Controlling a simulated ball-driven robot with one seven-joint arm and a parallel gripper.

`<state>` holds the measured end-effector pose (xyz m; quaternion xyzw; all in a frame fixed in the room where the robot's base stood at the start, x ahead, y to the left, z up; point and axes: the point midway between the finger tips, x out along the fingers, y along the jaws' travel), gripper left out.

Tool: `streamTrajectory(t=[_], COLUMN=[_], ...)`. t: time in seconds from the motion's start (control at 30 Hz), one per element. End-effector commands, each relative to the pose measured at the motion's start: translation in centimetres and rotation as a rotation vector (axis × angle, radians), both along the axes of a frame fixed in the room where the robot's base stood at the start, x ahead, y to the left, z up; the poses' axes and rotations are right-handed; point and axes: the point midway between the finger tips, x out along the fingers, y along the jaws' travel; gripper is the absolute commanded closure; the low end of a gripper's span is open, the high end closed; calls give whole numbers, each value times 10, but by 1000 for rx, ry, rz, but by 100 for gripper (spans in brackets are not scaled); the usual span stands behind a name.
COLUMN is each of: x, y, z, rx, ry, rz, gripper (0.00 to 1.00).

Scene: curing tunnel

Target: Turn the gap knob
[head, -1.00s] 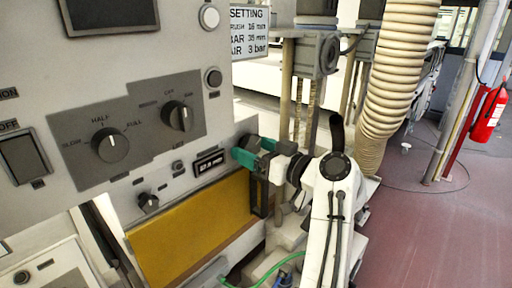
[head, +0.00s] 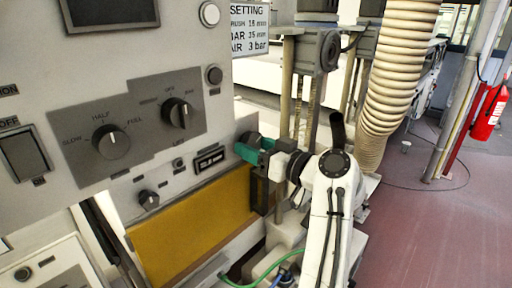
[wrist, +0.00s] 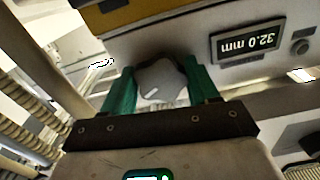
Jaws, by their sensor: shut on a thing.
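The gap knob (wrist: 162,82) is a grey round knob with a light pointer line, seen between my green fingers in the wrist view. My gripper (wrist: 160,80) is shut on it, a finger on either side. The gap display (wrist: 262,40) reads 32.0 mm, upside down in the wrist view. It also shows in the head view (head: 209,160), just left of my gripper. The setting sign (head: 248,28) lists BAR 35 mm.
Two larger dial knobs, a left one (head: 111,142) and a right one (head: 178,113), sit on the grey panel. A small knob (head: 148,199) is below them. A yellow panel (head: 190,240) lies under the display. A ribbed hose (head: 396,80) hangs right of the sign.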

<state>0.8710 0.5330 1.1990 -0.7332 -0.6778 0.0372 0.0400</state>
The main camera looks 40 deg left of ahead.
Motion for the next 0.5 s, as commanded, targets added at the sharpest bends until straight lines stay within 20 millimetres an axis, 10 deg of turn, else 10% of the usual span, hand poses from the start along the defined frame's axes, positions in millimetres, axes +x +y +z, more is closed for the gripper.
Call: streamTrajectory(t=[0.5], x=[-1], y=[-1], z=[1], rx=[21], ry=[264], rz=[-1], gripper=[71])
